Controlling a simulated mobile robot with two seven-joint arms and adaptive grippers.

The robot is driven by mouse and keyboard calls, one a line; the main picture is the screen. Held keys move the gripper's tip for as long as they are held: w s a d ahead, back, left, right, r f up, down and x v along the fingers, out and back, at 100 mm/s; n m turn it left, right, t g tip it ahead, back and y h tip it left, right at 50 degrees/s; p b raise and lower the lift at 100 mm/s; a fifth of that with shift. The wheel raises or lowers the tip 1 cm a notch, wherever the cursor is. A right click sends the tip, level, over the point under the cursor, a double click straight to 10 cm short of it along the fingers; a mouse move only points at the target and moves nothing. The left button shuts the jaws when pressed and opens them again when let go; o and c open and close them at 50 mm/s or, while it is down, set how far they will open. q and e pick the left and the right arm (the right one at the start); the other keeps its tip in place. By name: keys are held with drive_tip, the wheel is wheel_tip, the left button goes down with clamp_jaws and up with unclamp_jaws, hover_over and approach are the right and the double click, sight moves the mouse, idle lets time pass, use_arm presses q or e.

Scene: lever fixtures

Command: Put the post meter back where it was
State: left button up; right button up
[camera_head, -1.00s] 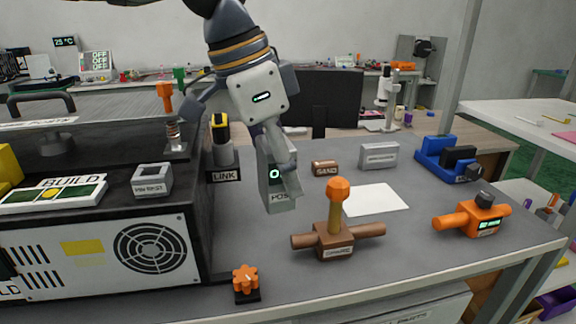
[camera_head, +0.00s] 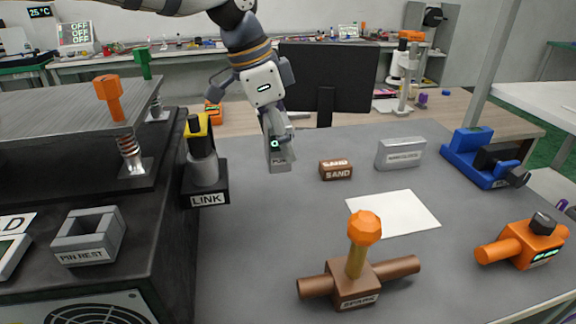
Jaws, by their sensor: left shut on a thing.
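The post meter (camera_head: 279,162) is a small grey upright block with a round green-lit dial and a dark label on its lower front. It is at the middle-back of the grey table. My left gripper (camera_head: 276,138) comes down from above and is shut on it, with its fingers covering the upper part. I cannot tell whether its base touches the table. My right gripper is not in view.
The LINK lever (camera_head: 204,171) stands left of the meter. A dark monitor (camera_head: 326,80) stands behind.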

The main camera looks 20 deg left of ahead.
use_arm(q)
drive_tip(key=w+f, duration=0.2)
drive_tip(key=f, duration=0.1)
drive_tip(key=w+f+b, duration=0.1)
drive_tip(key=f, duration=0.1)
drive_tip(key=shift+w+a+f, duration=0.2)
drive_tip(key=shift+w+a, duration=0.2)
drive_tip(key=x, duration=0.2)
drive_tip(key=shift+a+f, duration=0.2)
drive_tip(key=shift+f, duration=0.3)
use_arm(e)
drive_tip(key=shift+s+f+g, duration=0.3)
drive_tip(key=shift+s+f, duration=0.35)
use_arm(q)
drive_tip(key=shift+f, duration=0.1)
drive_tip(key=o, duration=1.6)
drive_tip(key=shift+f, duration=0.1)
drive_tip(key=shift+c, duration=0.2)
drive_tip(key=v, duration=1.2)
drive_tip(key=shift+p, duration=0.35)
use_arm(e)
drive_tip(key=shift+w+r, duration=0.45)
